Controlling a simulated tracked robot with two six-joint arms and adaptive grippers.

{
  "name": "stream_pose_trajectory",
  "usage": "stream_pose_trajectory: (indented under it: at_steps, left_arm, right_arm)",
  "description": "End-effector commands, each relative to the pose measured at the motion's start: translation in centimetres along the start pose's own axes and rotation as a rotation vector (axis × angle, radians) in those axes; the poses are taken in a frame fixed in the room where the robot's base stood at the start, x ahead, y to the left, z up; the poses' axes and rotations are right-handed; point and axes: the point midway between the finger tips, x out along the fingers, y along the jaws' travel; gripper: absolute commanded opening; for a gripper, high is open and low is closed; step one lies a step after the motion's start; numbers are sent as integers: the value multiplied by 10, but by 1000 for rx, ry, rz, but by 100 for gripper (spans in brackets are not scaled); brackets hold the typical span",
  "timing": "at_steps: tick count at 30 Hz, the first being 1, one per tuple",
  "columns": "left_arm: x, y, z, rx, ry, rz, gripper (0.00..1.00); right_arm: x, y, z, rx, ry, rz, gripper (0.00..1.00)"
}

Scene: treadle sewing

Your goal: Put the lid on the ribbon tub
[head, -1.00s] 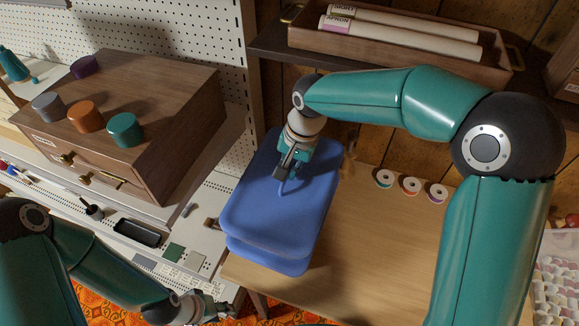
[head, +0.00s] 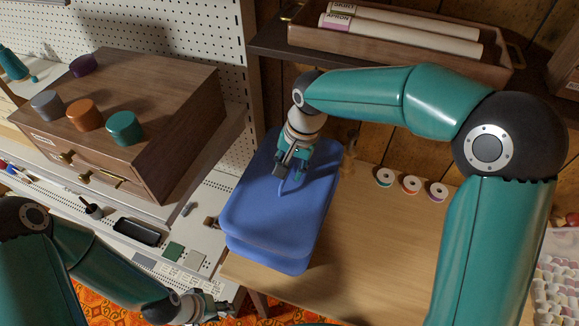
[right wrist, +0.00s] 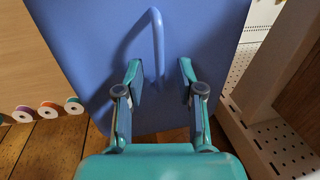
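The blue lid (head: 265,205) lies over the blue ribbon tub (head: 270,262) on the wooden table; I cannot tell whether its rim is fully seated. The tub's inside is hidden. The lid's loop handle stands up from its top, seen in the right wrist view (right wrist: 157,42). My right gripper (head: 288,172) is at the lid's handle. In the right wrist view its two fingers (right wrist: 161,76) are apart, one on each side of the handle, with clear space between. My left gripper (head: 220,308) is low at the bottom left, away from the tub; its finger opening is unclear.
Several thread spools (head: 411,185) stand on the table right of the tub. A wooden drawer cabinet (head: 150,110) with coloured round pieces stands at left. A shelf tray (head: 400,45) with rolled patterns is behind. The table's front right is clear.

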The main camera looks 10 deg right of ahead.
Motion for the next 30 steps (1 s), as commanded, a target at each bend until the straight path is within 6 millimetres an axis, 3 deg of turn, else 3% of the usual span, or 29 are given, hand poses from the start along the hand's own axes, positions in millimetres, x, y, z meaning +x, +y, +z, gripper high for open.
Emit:
stream_pose_trajectory:
  at_steps: [18, 30]
  left_arm:
    - [0, 0, 0, 0, 0, 0, 40]
    - [0, 0, 0, 0, -1, 0, 40]
  right_arm:
    - [-104, 0, -1, 0, 3, -4, 37]
    - [-114, 1, -1, 1, 1, -2, 37]
